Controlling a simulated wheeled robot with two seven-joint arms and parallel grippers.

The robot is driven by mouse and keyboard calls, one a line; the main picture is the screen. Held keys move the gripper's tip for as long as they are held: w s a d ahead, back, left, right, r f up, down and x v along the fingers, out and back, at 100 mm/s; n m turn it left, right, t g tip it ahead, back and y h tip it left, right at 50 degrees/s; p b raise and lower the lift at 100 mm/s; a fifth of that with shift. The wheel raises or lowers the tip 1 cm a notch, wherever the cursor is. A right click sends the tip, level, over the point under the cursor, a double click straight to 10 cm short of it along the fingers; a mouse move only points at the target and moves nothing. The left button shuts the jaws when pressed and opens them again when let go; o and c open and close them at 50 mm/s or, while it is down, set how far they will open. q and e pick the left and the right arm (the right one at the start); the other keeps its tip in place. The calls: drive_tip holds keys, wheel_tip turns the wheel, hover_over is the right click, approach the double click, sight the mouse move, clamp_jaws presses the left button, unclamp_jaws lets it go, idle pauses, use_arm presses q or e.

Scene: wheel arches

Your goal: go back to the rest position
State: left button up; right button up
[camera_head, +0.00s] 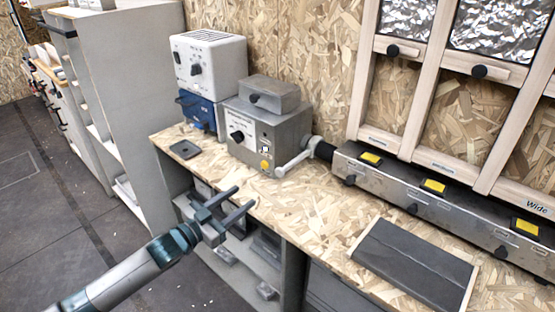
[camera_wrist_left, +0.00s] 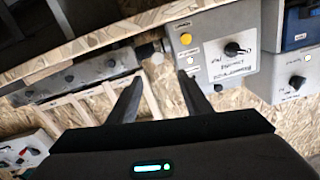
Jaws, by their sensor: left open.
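My left gripper (camera_head: 231,207) is open and empty in the head view. It is in front of the bench's front edge, with its fingers pointing toward the bench. In the left wrist view its two dark fingers (camera_wrist_left: 162,98) are spread apart with nothing between them. The grey control box (camera_head: 268,137) with a black knob and a yellow button lies beyond the fingertips, apart from them. It also shows in the left wrist view (camera_wrist_left: 222,62). My right gripper shows in neither view.
The chipboard bench (camera_head: 310,208) holds a white box (camera_head: 209,62) on a blue box (camera_head: 199,112), a small dark tray (camera_head: 185,149) and a dark grey panel (camera_head: 412,263). A long metal rail (camera_head: 400,200) runs along the wall. A grey cabinet (camera_head: 125,80) stands left. Open floor (camera_head: 50,220) lies front left.

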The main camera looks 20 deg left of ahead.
use_arm(q)
drive_tip(key=s+d+f+n+g+y, duration=0.1)
drive_tip(key=s+f, duration=0.2)
drive_tip(key=f, duration=0.7)
drive_tip(key=s+d+f+n+g+y, duration=0.1)
drive_tip(key=s+f+g+y, duration=0.15)
drive_tip(key=f, duration=0.75)
drive_tip(key=s+f+n, duration=0.1)
drive_tip(key=s+f, duration=0.2)
drive_tip(key=f, duration=0.7)
drive_tip(key=s+d+f+g, duration=0.2)
drive_tip(key=s+d+f, duration=0.6)
drive_tip(key=s+f, duration=0.3)
drive_tip(key=s+d+f+g, duration=0.3)
drive_tip(key=s+d+f, duration=0.5)
drive_tip(key=s+f, duration=0.4)
drive_tip(key=shift+s+d+g+y, duration=0.3)
drive_tip(key=shift+s+g+y, duration=0.05)
drive_tip(key=shift+s, duration=0.35)
